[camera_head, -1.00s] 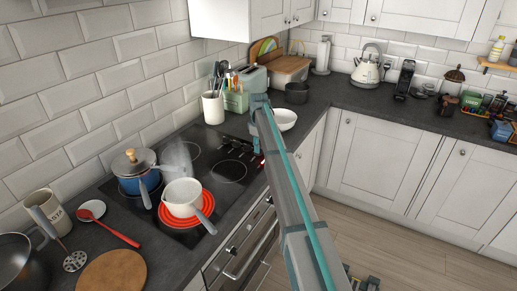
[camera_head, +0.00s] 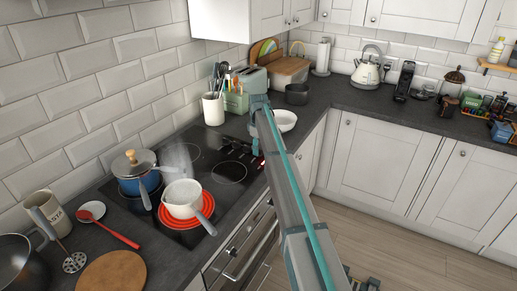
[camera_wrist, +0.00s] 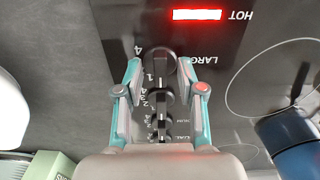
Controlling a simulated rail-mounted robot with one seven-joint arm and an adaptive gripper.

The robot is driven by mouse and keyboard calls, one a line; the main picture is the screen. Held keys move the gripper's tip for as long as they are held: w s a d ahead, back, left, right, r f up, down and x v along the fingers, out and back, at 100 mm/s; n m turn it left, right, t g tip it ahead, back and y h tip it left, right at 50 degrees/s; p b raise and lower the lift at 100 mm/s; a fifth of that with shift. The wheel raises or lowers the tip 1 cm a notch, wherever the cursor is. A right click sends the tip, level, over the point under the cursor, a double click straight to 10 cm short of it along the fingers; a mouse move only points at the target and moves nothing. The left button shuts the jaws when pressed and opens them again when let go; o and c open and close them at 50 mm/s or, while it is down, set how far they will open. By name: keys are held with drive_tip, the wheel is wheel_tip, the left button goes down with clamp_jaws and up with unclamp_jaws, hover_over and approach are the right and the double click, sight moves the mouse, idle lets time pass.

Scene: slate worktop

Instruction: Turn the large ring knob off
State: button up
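The large ring knob (camera_wrist: 160,62), a black knob beside the upside-down word LARGE, is at the top of a column of knobs in the wrist view. My gripper (camera_wrist: 160,74) is open, with one teal-and-grey finger on each side of this knob. I cannot tell whether the fingers touch it. In the head view my arm hides the gripper's fingertips and this knob. A white saucepan (camera_head: 182,198) stands over the front ring of the black hob (camera_head: 228,171). Red-orange shows around the pan's base, with dark glass in front. A red HOT light (camera_wrist: 197,15) is lit.
Smaller knobs (camera_wrist: 160,101) continue down the column between the fingers. A blue pot (camera_head: 138,178) stands behind the saucepan. A white bowl (camera_head: 284,119) sits just beyond my arm. Worktop right of the kettle (camera_head: 367,70) holds several items.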

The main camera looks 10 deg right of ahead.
drive_tip(key=shift+r, duration=0.1)
wheel_tip(320, 180, up, 12)
idle(0.5)
drive_tip(key=shift+s, duration=0.1)
